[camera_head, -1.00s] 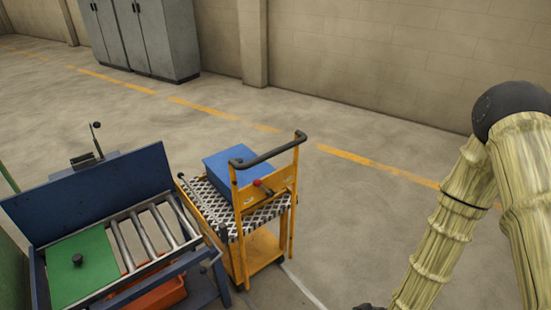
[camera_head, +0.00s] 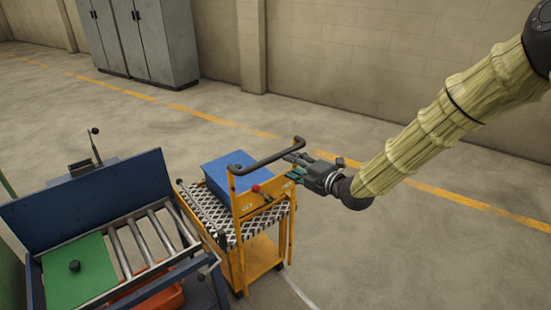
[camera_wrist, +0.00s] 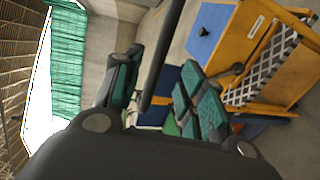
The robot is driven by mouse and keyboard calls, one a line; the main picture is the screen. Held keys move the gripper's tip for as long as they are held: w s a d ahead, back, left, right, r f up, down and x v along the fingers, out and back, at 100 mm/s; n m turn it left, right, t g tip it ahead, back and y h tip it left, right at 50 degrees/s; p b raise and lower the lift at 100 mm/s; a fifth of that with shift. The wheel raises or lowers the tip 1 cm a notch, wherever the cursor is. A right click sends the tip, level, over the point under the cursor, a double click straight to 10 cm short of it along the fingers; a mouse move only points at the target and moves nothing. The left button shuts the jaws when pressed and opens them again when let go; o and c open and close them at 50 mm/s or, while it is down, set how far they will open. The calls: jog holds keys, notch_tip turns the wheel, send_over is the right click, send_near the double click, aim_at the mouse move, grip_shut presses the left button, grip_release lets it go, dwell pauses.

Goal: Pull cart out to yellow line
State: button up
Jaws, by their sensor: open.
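The yellow cart (camera_head: 238,240) stands right of the roller table, with a blue box (camera_head: 226,173) on its patterned top deck and a black push handle (camera_head: 268,160) across its upper end. My gripper (camera_head: 296,168) is open, close to the right end of the handle. In the wrist view, the black handle bar (camera_wrist: 158,55) passes between the two green-padded fingers of my gripper (camera_wrist: 160,92); I cannot tell whether they touch it. The cart's yellow side (camera_wrist: 236,45) shows at the right there. A dashed yellow line (camera_head: 200,116) crosses the floor behind the cart.
The roller table (camera_head: 150,240) with a blue back panel and a green plate (camera_head: 80,275) stands close to the cart's left. Grey cabinets (camera_head: 150,40) stand along the back wall. The floor right of the cart is clear.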

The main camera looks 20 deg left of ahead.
aim_at(277, 159)
jog(key=p+x, duration=0.1)
jog(key=x, duration=0.8)
jog(key=shift+w+a+f+p, duration=0.15)
jog(key=shift+w+a+p, duration=0.15)
jog(key=shift+p, duration=0.1)
grip_shut()
